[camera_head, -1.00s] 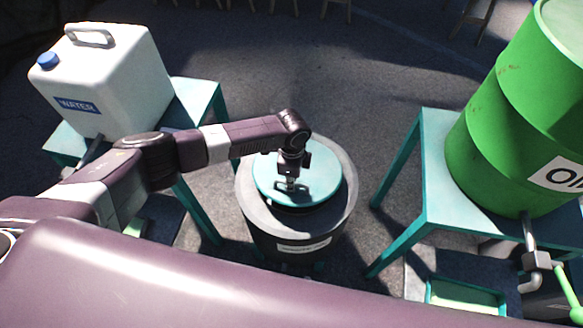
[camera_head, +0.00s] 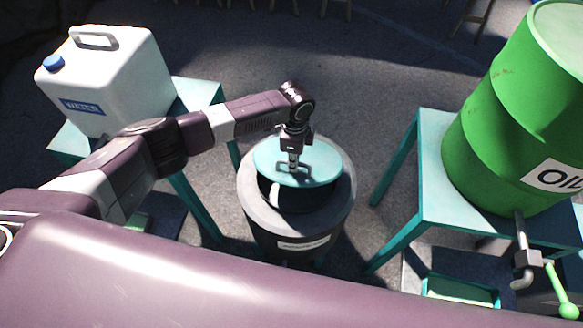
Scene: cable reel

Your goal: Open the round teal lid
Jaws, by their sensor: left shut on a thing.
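The round teal lid (camera_head: 322,163) is over the dark round bin (camera_head: 262,215) in the middle of the head view. The lid is raised off the opening, and a dark gap with the bin's inside shows below its near edge. My left gripper (camera_head: 293,163) is over the lid, shut on the lid's handle (camera_head: 297,167). The fingertips are small and partly merge with the handle. My right gripper is not in view.
A white water canister (camera_head: 125,85) stands on a teal table (camera_head: 201,95) at left. A green oil drum (camera_head: 500,120) with a tap (camera_head: 524,258) stands on another teal table (camera_head: 436,190) at right. A tray (camera_head: 460,291) lies below the tap. The floor behind the bin is clear.

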